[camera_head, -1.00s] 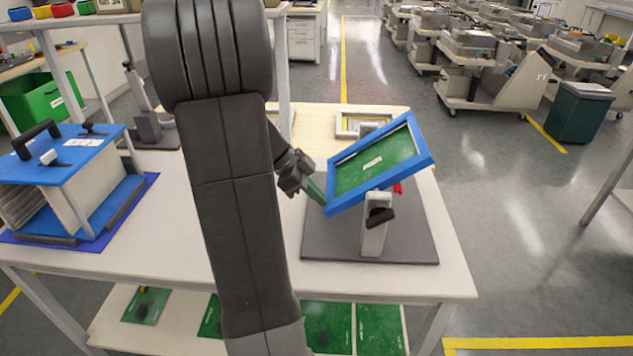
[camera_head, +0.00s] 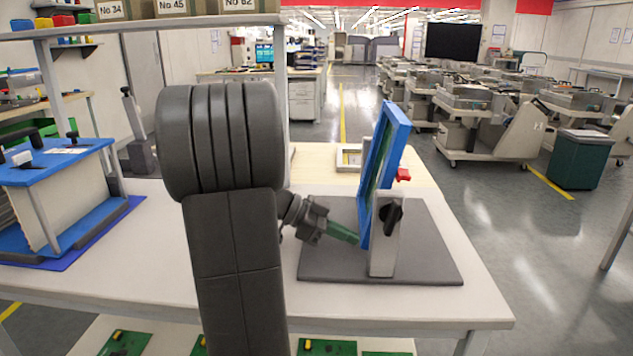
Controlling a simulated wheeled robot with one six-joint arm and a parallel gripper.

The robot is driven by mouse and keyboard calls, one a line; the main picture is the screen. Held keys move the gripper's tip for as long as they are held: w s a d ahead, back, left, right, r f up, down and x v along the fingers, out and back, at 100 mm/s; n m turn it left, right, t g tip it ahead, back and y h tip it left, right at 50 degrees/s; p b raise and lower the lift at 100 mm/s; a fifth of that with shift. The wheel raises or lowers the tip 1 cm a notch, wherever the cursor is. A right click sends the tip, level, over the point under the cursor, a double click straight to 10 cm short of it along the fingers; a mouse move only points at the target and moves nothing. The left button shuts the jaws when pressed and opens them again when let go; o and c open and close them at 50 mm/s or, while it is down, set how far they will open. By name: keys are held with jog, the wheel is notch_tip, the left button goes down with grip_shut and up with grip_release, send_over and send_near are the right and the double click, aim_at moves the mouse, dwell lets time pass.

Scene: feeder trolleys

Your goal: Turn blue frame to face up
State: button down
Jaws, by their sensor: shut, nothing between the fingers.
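The blue frame (camera_head: 396,135) stands nearly upright and edge-on on a grey stand (camera_head: 386,258), tilted a little to the right at its top. Only a thin strip of its green panel shows on its left side. The stand rises from a dark grey base plate (camera_head: 435,262) on the table and has a black knob on its front. My gripper (camera_head: 345,235) is shut, with green fingertips close to the lower left side of the frame. I cannot tell whether the tips touch it. My arm hides part of the table.
A blue-topped fixture (camera_head: 62,155) stands at the left of the white table (camera_head: 170,235). A small red part (camera_head: 403,174) shows behind the frame. A pale framed piece (camera_head: 348,158) lies behind the stand. Trolleys (camera_head: 480,130) stand at the back right. Open floor lies right of the table.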

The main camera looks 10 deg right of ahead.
jog(key=shift+b+x, duration=0.85)
jog(key=shift+x, duration=0.05)
jog(key=shift+d, duration=0.1)
